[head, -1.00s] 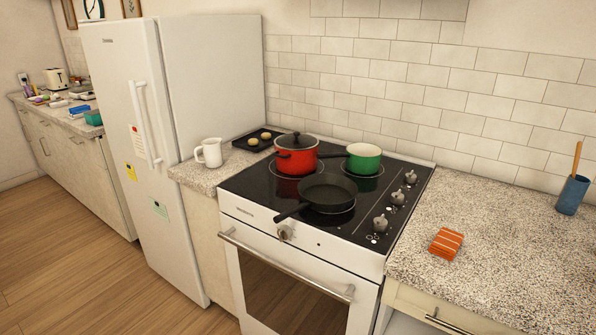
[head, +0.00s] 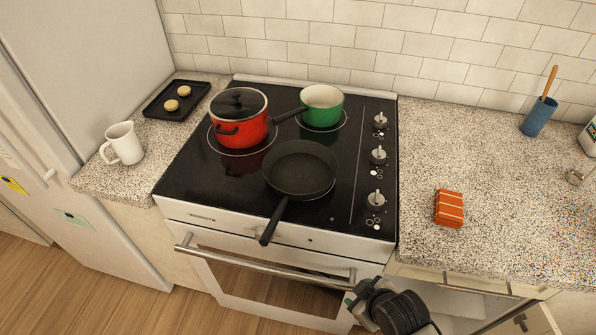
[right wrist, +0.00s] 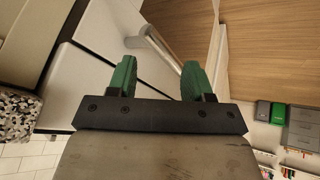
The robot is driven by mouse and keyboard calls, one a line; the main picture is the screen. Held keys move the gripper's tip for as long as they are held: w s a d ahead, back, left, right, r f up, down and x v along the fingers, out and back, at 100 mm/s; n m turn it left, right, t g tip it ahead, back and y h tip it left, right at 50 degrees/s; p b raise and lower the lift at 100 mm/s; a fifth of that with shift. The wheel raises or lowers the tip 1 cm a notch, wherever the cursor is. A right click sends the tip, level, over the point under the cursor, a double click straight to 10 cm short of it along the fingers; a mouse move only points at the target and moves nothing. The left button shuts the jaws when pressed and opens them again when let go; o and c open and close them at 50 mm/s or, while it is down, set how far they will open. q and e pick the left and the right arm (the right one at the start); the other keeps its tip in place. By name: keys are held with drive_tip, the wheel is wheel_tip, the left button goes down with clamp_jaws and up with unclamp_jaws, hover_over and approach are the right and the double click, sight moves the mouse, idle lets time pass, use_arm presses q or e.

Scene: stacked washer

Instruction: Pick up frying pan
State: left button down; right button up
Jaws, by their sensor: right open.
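A black frying pan (head: 300,170) sits on the front of the black glass cooktop (head: 215,180). Its handle (head: 272,222) points toward me and sticks out past the cooktop's front edge. My right gripper (right wrist: 152,72) is open and empty in the right wrist view, with its two green fingers apart. Part of my right arm shows at the bottom of the head view, below and to the right of the pan handle, in front of the oven. The gripper is apart from the pan. My left gripper is not in view.
A red lidded pot (head: 240,120) and a green pot (head: 322,106) stand behind the pan. A white pitcher (head: 124,143) and black tray (head: 160,102) are on the left counter. An orange packet (head: 449,208) lies on the right counter. The oven handle (head: 260,266) juts out below.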

drive_tip(key=w+a+r+n+t+y, duration=0.3)
drive_tip(key=w+a+r+n, duration=0.25)
drive_tip(key=r+n, duration=0.2)
drive_tip(key=n+t+y+p, duration=0.15)
drive_tip(key=n+y, duration=0.35)
drive_tip(key=n, duration=0.5)
approach(282, 214)
drive_tip(key=f, duration=0.1)
drive_tip(key=shift+t, duration=0.35)
drive_tip(key=p+x, duration=0.2)
drive_tip(key=x, duration=0.9)
drive_tip(key=shift+a+r, duration=0.15)
drive_tip(key=shift+n, duration=0.25)
drive_tip(key=shift+c, duration=0.9)
clamp_jaws()
drive_tip(key=shift+r, duration=0.1)
